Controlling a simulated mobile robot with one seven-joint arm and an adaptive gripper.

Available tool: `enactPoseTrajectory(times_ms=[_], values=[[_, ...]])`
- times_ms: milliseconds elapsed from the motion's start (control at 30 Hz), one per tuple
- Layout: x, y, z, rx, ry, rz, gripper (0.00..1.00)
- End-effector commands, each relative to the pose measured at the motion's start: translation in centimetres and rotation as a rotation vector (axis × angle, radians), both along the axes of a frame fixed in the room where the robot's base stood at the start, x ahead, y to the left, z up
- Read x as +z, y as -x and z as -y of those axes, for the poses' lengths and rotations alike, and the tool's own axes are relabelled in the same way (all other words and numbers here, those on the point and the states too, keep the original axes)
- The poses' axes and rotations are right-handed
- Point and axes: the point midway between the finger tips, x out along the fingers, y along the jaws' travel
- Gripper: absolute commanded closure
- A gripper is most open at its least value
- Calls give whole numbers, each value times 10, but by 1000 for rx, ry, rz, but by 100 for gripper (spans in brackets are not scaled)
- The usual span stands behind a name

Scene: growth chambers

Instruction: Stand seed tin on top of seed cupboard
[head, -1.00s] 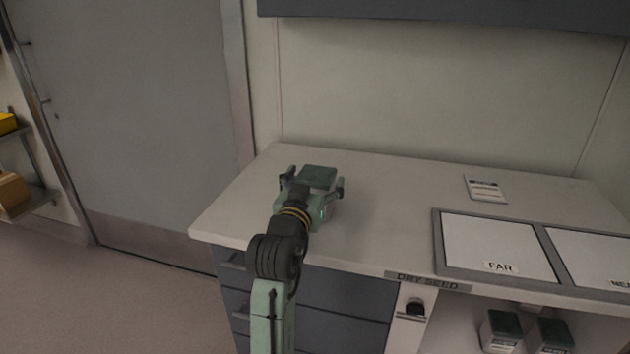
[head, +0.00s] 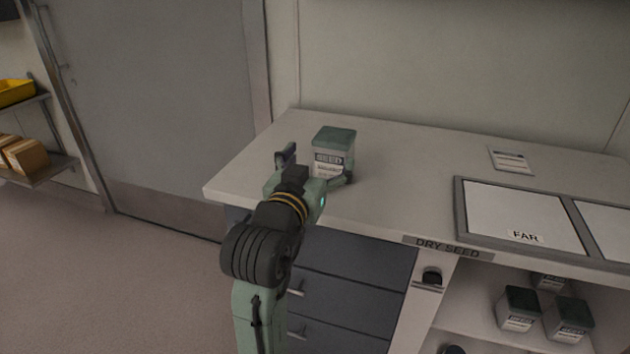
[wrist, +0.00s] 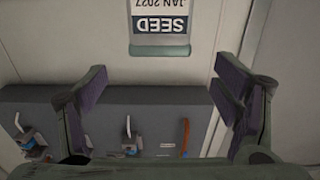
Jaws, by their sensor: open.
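The seed tin (head: 329,160) is a pale box with a dark green lid and a SEED label. It stands upright on the white top of the seed cupboard (head: 392,190), near its left end. My gripper (head: 317,167) is open on the near side of the tin, overlapping its lower part in the head view. In the wrist view the tin (wrist: 160,24) appears upside down at the top, beyond the spread fingers (wrist: 160,88), with a visible gap and nothing between them.
Framed panels, one marked FAR (head: 520,215), and a small card (head: 511,159) lie on the top to the right. Several similar tins (head: 518,308) stand on the open shelf below. Grey drawers (head: 350,265) are under the left part. A door (head: 160,100) is at left.

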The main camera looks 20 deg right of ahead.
Motion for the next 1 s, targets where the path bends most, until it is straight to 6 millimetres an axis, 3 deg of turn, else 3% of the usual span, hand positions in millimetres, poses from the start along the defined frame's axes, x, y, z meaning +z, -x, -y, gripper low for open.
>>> enactPoseTrajectory(times_ms=[33, 400, 767, 867, 967, 1000], values=[[-7, 3, -2, 1, 0, 7, 18], [-2, 17, -11, 4, 0, 4, 18], [3, 16, -17, 19, 8, 12, 18], [19, 7, -48, 98, 52, 67, 18], [52, -1, -114, 258, 128, 192, 18], [68, 0, -149, 341, 160, 260, 18]])
